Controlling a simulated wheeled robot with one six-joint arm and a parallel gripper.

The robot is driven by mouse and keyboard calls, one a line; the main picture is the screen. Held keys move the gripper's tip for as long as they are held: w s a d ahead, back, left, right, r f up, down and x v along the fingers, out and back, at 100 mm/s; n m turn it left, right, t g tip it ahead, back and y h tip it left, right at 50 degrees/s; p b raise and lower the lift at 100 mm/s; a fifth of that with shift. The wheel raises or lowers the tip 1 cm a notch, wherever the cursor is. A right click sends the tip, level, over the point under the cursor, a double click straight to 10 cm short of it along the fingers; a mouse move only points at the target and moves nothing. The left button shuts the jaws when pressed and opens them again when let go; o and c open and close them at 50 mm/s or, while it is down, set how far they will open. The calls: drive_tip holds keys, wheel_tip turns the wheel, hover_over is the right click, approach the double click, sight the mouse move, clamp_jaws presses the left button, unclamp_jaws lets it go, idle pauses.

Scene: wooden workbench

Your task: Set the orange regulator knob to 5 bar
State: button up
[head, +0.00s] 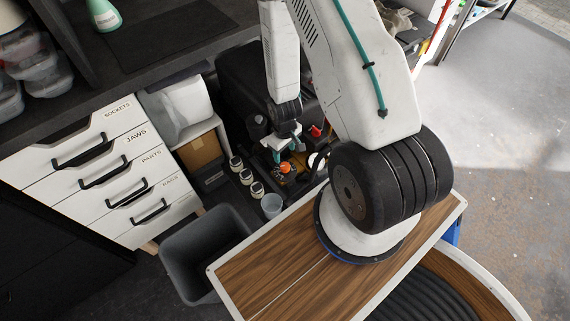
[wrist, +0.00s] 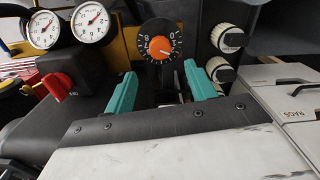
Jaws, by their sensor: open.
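The orange regulator knob (wrist: 160,46) sits at the centre of a round black dial with white numbers, in the upper middle of the wrist view. A small pale mark shows on the knob's lower right, but I cannot read its setting for sure. In the head view the knob (head: 285,168) is a small orange spot beyond the bench top. My gripper (wrist: 160,70) has two teal fingers spread apart, with nothing between them. In the wrist view the fingertips lie just below the dial, one to each side. The gripper (head: 283,147) also shows in the head view, close to the knob.
Two white gauges (wrist: 90,22) and a red handle (wrist: 57,86) are left of the dial. A white drawer cabinet (head: 105,165) and a grey bin (head: 200,250) stand left in the head view.

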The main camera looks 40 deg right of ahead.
sight(285, 165)
wheel_tip(285, 165, down, 9)
drive_tip(key=shift+s+r, duration=0.15)
drive_tip(key=shift+r, duration=0.05)
idle(0.3)
drive_tip(key=c, duration=1)
